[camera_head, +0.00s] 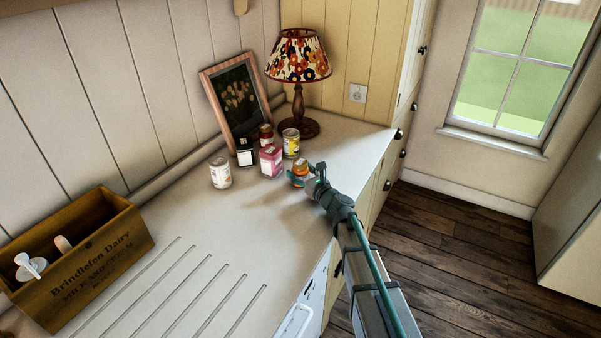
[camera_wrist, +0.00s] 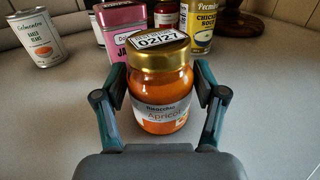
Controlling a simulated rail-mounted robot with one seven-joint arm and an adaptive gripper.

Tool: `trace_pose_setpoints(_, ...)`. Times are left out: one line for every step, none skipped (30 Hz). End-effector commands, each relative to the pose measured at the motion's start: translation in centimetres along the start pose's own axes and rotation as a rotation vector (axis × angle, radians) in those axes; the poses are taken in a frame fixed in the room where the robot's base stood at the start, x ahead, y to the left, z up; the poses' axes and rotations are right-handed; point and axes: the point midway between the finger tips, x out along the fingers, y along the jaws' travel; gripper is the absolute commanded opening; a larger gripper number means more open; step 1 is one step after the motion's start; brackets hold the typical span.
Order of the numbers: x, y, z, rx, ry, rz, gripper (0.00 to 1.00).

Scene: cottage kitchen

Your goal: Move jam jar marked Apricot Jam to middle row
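The Apricot jam jar (camera_head: 299,176) has orange contents, a gold lid and a white label. It stands upright on the counter, in front of the other food containers. In the wrist view the jar (camera_wrist: 160,88) is in the middle, its label reading "Apricot" and its lid sticker "02/27". My gripper (camera_wrist: 160,85) is open around it, one finger on each side, with narrow gaps seeming to show between fingers and glass. In the head view my gripper (camera_head: 305,181) reaches the jar from the lower right and partly hides it.
Behind the jar stand a pink box (camera_head: 271,161), a yellow chicken soup can (camera_head: 291,143), a dark red jar (camera_head: 266,136) and a black-and-white container (camera_head: 245,153). A baked beans can (camera_head: 220,173) stands left. A lamp (camera_head: 298,62) and picture frame (camera_head: 236,101) are behind. Counter space in front is clear.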

Motion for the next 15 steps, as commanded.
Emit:
trace_pose_setpoints(0.00, 0.00, 0.03, 0.000, 0.000, 0.000, 0.84)
trace_pose_setpoints(0.00, 0.00, 0.03, 0.000, 0.000, 0.000, 0.86)
trace_pose_setpoints(0.00, 0.00, 0.03, 0.000, 0.000, 0.000, 0.86)
trace_pose_setpoints(0.00, 0.00, 0.04, 0.000, 0.000, 0.000, 0.86)
trace_pose_setpoints(0.00, 0.00, 0.04, 0.000, 0.000, 0.000, 0.86)
trace_pose_setpoints(0.00, 0.00, 0.04, 0.000, 0.000, 0.000, 0.86)
trace_pose_setpoints(0.00, 0.00, 0.04, 0.000, 0.000, 0.000, 0.86)
trace_pose_setpoints(0.00, 0.00, 0.04, 0.000, 0.000, 0.000, 0.86)
trace_pose_setpoints(0.00, 0.00, 0.04, 0.000, 0.000, 0.000, 0.86)
trace_pose_setpoints(0.00, 0.00, 0.05, 0.000, 0.000, 0.000, 0.86)
trace_pose_setpoints(0.00, 0.00, 0.09, 0.000, 0.000, 0.000, 0.86)
trace_pose_setpoints(0.00, 0.00, 0.18, 0.000, 0.000, 0.000, 0.86)
trace_pose_setpoints(0.00, 0.00, 0.29, 0.000, 0.000, 0.000, 0.86)
trace_pose_setpoints(0.00, 0.00, 0.42, 0.000, 0.000, 0.000, 0.86)
trace_pose_setpoints(0.00, 0.00, 0.66, 0.000, 0.000, 0.000, 0.86)
